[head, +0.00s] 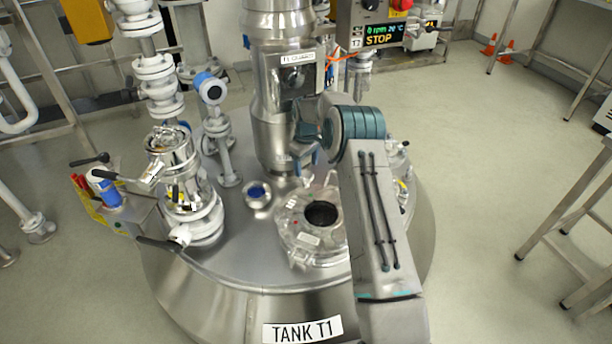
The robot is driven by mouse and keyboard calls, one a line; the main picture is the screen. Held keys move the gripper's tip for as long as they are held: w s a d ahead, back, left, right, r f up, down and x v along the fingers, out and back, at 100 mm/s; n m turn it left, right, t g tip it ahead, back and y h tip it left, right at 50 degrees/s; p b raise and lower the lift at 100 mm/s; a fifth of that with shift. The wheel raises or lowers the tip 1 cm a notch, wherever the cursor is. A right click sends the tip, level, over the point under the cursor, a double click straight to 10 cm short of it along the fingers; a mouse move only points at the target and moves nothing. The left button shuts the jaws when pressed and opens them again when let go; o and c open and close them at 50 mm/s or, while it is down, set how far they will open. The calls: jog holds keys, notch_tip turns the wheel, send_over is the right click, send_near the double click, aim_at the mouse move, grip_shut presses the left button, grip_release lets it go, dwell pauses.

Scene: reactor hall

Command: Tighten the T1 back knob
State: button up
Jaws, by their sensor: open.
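Tank T1 (222,252) is a large steel vessel with a "TANK T1" label (302,330) on its front. On its top sits a round, shiny hatch (298,242) with a dark round opening (322,214) and small labels. My gripper (306,168) is behind and above the hatch, beside the tall steel column. Its fingers point down and are small in this view; they are open, and I see nothing between them. I cannot make out the back knob; my gripper and arm cover part of the hatch's back and right side.
The steel column (275,120) stands close to the left of my gripper. A control box showing "STOP" (384,35) hangs behind. White pipework (160,85) and a clamped valve (190,205) fill the left. Steel tables (570,225) stand right, with clear floor between.

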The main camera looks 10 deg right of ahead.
aim_at(306, 174)
jog(key=n+p, duration=0.1)
jog(key=n, duration=0.4)
jog(key=n+p, duration=0.1)
jog(key=n, duration=0.5)
jog(key=shift+n, duration=0.4)
jog(key=shift+f+n, duration=0.25)
jog(key=shift+n, duration=0.25)
jog(key=shift+f+b, duration=1.7)
jog(key=shift+f, duration=1.1)
